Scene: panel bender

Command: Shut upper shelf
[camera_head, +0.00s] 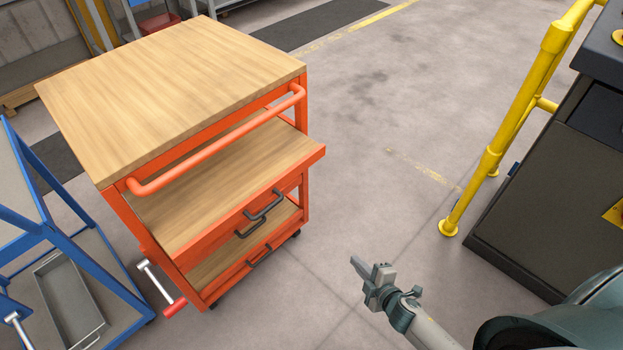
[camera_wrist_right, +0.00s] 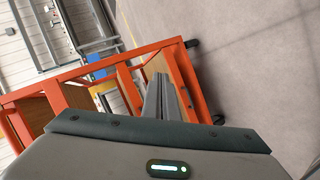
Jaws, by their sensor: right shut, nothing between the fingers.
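An orange cart with a wooden top (camera_head: 175,80) stands left of centre in the head view. Its upper shelf (camera_head: 225,175), a wooden board with an orange front, juts out toward me past the top. A dark handle (camera_head: 265,205) is on the shelf's front. My right gripper (camera_head: 360,268) is shut and empty, above the floor to the right of the cart and apart from the shelf. In the right wrist view its closed fingers (camera_wrist_right: 162,98) point toward the orange cart frame (camera_wrist_right: 182,80). My left gripper is not in view.
A lower shelf (camera_head: 215,262) with dark handles sits beneath. An orange push bar (camera_head: 220,145) crosses the cart's near side. A blue rack (camera_head: 60,225) stands close at left. A yellow rail (camera_head: 515,115) and dark machine (camera_head: 545,200) are at right. Floor between is clear.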

